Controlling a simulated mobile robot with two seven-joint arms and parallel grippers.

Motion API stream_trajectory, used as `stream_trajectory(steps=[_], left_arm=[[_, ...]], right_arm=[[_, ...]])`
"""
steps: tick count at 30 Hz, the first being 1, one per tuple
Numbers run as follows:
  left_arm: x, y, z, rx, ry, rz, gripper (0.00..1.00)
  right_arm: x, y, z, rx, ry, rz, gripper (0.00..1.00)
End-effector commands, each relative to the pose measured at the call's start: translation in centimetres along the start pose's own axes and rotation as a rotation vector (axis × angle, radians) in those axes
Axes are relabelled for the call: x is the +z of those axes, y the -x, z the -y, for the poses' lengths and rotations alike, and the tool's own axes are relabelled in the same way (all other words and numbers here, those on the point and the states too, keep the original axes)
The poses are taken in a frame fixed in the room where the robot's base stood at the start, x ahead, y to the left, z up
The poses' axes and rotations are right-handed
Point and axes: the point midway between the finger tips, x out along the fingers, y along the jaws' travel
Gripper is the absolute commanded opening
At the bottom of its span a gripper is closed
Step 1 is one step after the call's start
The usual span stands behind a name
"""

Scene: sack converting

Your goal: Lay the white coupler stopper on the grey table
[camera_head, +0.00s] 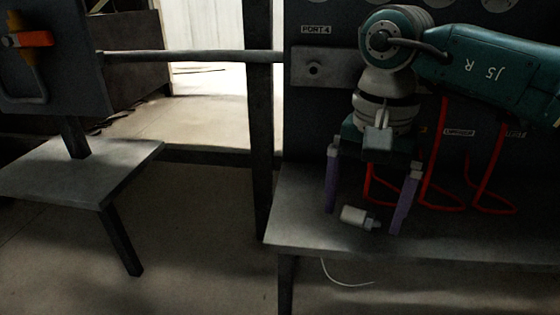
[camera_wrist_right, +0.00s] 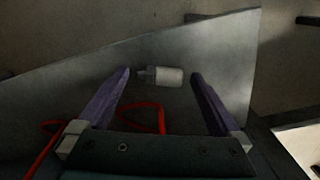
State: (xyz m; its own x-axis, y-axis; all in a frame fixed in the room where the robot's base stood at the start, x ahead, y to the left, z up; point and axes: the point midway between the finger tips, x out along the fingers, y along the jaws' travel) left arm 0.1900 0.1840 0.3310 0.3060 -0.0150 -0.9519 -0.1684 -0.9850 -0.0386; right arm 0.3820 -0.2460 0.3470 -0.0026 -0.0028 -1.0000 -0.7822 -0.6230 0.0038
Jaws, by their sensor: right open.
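The white coupler stopper (camera_head: 356,217) lies on its side on the grey table (camera_head: 300,229), near the table's left part. In the right wrist view the stopper (camera_wrist_right: 168,77) shows between and just beyond the two purple fingers, with its narrow grey end to the left. My right gripper (camera_head: 364,222) is open around it, one finger on each side. No finger clearly touches the stopper; I cannot tell its exact height above the table. My left gripper is not in view.
Red hoses (camera_head: 437,190) hang from the dark panel (camera_head: 330,35) marked PORT 4 and curl above the table. A thin white cord (camera_head: 340,282) shows below the table's front edge. A smaller grey table (camera_head: 80,172) stands at the left. Floor between the tables is clear.

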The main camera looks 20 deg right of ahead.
Motion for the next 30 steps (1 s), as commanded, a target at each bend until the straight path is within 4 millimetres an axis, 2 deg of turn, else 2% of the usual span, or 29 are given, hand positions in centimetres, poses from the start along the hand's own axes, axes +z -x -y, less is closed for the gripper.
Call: stream_trajectory(steps=[8, 11, 21, 27, 30], left_arm=[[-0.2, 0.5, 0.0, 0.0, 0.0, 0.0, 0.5], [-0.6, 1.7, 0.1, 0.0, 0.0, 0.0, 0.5], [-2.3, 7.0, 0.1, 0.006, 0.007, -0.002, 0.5], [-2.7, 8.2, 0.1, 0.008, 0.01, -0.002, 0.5], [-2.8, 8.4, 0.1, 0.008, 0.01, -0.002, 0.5]], right_arm=[[0.0, 0.6, 0.0, -0.001, 0.0, 0.0, 1.0], [-0.1, 2.2, 0.0, -0.001, 0.001, -0.002, 1.0], [-0.1, 9.9, 0.0, -0.001, 0.0, -0.003, 1.0], [0.0, 12.1, 0.0, -0.001, 0.001, -0.001, 1.0], [1.0, 12.1, 0.9, -0.042, -0.005, 0.03, 1.0]])
